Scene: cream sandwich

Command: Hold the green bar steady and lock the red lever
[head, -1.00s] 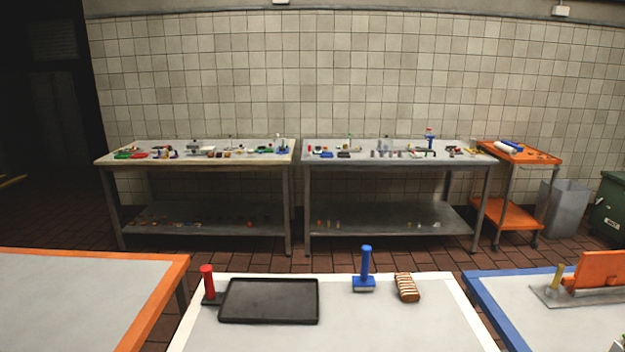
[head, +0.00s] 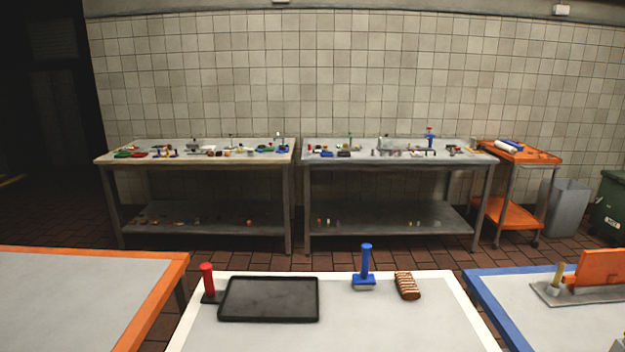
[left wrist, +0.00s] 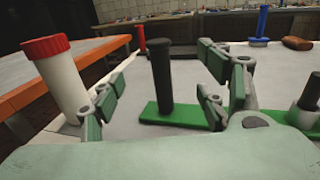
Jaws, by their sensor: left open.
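A flat green bar (left wrist: 180,113) lies on the white table in the left wrist view. A dark upright handle (left wrist: 161,70) stands on its left part. My left gripper (left wrist: 165,95) is open, with one finger on either side of the handle in the picture; I cannot tell whether they touch it. A pale post with a red cap (left wrist: 46,46) stands left of the fingers. A red upright handle on a dark base (head: 207,276) stands at the table's left in the head view. I cannot tell which red piece is the lever. My right gripper is not in view.
A grey post (left wrist: 308,97) stands near the green bar's right end. Orange-edged (head: 150,305) and blue-edged (head: 500,325) tables flank it.

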